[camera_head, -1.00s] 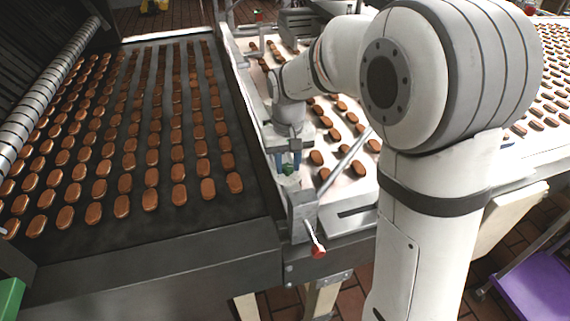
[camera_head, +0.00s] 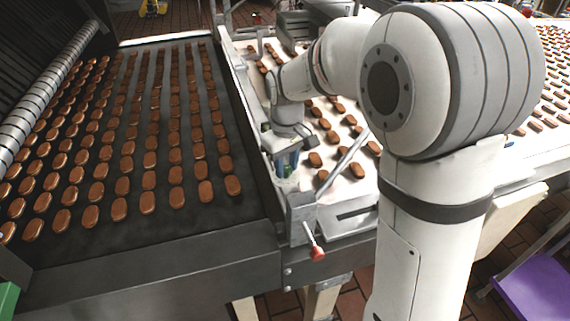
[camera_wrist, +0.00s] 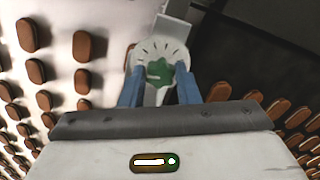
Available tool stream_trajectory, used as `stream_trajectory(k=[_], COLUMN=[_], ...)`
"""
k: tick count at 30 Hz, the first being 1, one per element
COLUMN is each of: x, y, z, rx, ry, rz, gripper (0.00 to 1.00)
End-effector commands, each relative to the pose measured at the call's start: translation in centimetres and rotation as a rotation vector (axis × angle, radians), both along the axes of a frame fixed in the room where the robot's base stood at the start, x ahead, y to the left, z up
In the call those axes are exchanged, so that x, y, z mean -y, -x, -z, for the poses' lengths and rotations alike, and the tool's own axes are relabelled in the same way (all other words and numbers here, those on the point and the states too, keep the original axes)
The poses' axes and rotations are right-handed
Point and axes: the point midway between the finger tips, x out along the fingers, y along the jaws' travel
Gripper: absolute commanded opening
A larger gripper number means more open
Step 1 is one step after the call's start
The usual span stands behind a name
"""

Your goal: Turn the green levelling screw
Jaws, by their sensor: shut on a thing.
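The green levelling screw (camera_wrist: 159,72) is a lobed green knob on a pale round dial with dark tick marks (camera_wrist: 151,50). It shows in the wrist view between the blue fingers of my gripper (camera_wrist: 160,84). In the head view my gripper (camera_head: 287,163) points down at the corner between the dark belt and the white belt, and only a bit of the green screw (camera_head: 288,171) shows between its fingers. My gripper is shut on the screw.
A dark belt (camera_head: 150,226) with rows of brown biscuits lies to the left. A white belt (camera_head: 325,108) with scattered biscuits lies to the right. A lever with a red knob (camera_head: 317,253) sticks out in front of my gripper. A slanted metal bar (camera_head: 345,160) is close on the right.

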Motion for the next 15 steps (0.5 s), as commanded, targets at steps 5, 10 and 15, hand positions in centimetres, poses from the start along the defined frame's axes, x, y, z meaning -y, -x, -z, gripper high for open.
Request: stream_trajectory(k=[5,10,15], x=[-0.22,-0.21,-0.15], y=[-0.16,-0.13,-0.05], z=[-0.06,-0.05,-0.02], rx=[0.006,0.006,0.003], ry=[-0.005,-0.004,-0.002], rz=[0.0,0.0,0.0], gripper=[0.06,0.38,0.51])
